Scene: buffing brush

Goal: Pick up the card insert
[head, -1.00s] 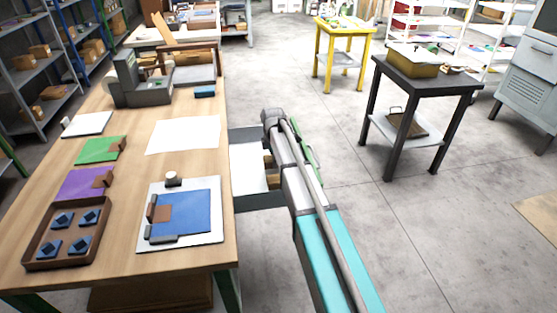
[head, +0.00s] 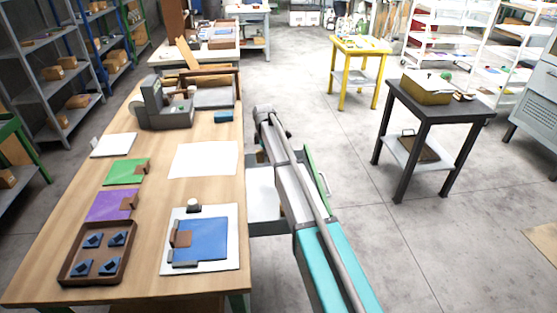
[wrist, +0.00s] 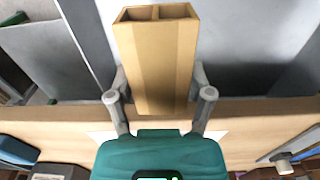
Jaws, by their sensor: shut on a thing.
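The card insert (wrist: 157,60) is a tan box-like piece with a divider making two openings at its far end. It shows in the wrist view, lying between the two grey fingers of my gripper (wrist: 161,97). The fingers are shut on its sides. A wooden edge and grey surfaces show behind and around it in the wrist view. In the head view my arm hides my gripper and the insert.
A wooden workbench (head: 150,205) stands at left, with a blue panel (head: 203,239), a white sheet (head: 203,159) and a brown tray (head: 70,268). A pale open drawer (head: 262,192) juts out beside my arm. Clear floor lies right, before a dark table (head: 433,108).

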